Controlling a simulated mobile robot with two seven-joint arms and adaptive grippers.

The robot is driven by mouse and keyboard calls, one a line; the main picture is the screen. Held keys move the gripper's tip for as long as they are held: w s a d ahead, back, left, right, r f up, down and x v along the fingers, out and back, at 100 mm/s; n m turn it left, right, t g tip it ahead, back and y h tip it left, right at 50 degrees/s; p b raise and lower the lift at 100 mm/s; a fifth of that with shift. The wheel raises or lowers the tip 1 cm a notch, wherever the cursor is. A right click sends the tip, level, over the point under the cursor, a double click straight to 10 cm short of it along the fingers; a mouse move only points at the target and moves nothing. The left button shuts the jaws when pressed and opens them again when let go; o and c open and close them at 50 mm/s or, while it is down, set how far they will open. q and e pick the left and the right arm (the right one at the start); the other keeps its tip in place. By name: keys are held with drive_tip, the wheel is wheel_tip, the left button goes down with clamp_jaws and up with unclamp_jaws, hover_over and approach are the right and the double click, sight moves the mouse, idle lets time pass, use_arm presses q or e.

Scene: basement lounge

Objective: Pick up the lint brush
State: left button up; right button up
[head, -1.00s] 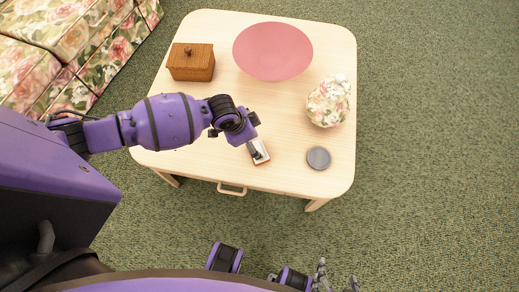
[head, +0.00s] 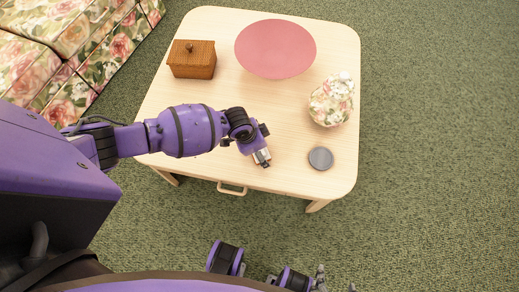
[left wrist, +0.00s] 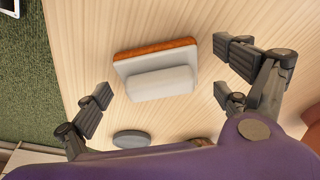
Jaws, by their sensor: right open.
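The lint brush (left wrist: 155,78) lies on the light wooden table (head: 300,178). In the left wrist view it shows a pale grey top and an orange-brown edge. My left gripper (left wrist: 160,84) is open, its fingers spread on either side of the brush and apart from it. In the head view the left gripper (head: 256,147) is over the table's front part and hides most of the brush, leaving a small pale part (head: 262,158) showing. My right gripper (head: 335,284) is open at the bottom edge, away from the table and partly cut off.
A grey disc (head: 320,158) lies right of the brush. A floral jar (head: 331,103), a pink round plate (head: 275,48) and a wooden box (head: 191,60) stand farther back. A drawer handle (head: 232,190) sticks out in front. A floral sofa (head: 75,50) stands left.

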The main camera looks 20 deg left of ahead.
use_arm(q)
drive_tip(key=c, duration=1.2)
drive_tip(key=shift+o, duration=0.2)
drive_tip(key=shift+r, duration=0.55)
wheel_tip(320, 180, up, 3)
drive_tip(key=shift+w+f+p, duration=0.1)
drive_tip(key=shift+f+p, duration=0.1)
drive_tip(key=shift+p, duration=0.35)
drive_tip(key=s+r+p, duration=0.3)
drive_tip(key=s+r, duration=0.6)
drive_tip(key=s, duration=0.5)
drive_tip(key=shift+a+r, duration=0.15)
drive_tip(key=shift+r, duration=0.05)
drive_tip(key=shift+s, duration=0.1)
